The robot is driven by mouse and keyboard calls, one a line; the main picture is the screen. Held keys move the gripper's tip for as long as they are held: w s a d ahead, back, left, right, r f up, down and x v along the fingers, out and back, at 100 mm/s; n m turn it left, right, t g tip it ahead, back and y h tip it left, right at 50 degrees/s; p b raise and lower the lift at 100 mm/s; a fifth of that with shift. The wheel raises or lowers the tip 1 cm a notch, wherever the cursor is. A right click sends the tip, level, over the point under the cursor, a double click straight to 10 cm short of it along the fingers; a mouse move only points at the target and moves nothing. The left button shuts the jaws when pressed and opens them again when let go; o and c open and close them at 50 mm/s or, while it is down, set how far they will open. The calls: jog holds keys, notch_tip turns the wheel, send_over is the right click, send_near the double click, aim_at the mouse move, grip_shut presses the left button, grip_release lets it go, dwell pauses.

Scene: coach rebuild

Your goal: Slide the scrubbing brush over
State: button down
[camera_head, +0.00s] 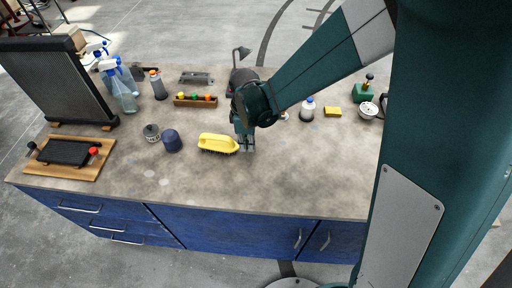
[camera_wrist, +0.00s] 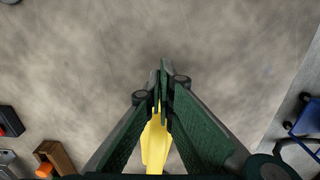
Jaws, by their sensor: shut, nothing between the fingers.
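The scrubbing brush (camera_head: 217,143) has a yellow handle with dark bristles beneath and rests on the worktop (camera_head: 290,180). My gripper (camera_head: 247,148) is low at the right end of the brush, very close to it. I cannot tell whether they touch. In the wrist view, my gripper (camera_wrist: 161,92) has its green fingers together with nothing between the tips. The yellow brush (camera_wrist: 155,148) shows below and behind the fingers there, partly hidden by them.
A dark blue cap-like item (camera_head: 172,141) and a small metal cylinder (camera_head: 151,133) stand left of the brush. A wooden rack (camera_head: 195,101) with coloured balls is behind. The worktop in front is clear.

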dwell(0.5)
jog(key=shift+d, duration=0.85)
jog(key=shift+d+r, duration=0.2)
jog(key=shift+d, duration=0.35)
jog(key=shift+d+r, duration=0.2)
jog(key=shift+d, duration=0.35)
notch_tip(320, 180, up, 9)
jog(key=shift+r, duration=0.15)
jog(key=s+d+r+m+t, duration=0.4)
jog(key=d+r+m, duration=0.45)
jog(key=d, duration=0.65)
jog(key=s+d+r+m+t+b, duration=0.2)
jog(key=s+d+r+m+t, duration=0.1)
jog(key=s+d+m, duration=0.6)
jog(key=s+d, duration=0.2)
jog(key=d, duration=0.1)
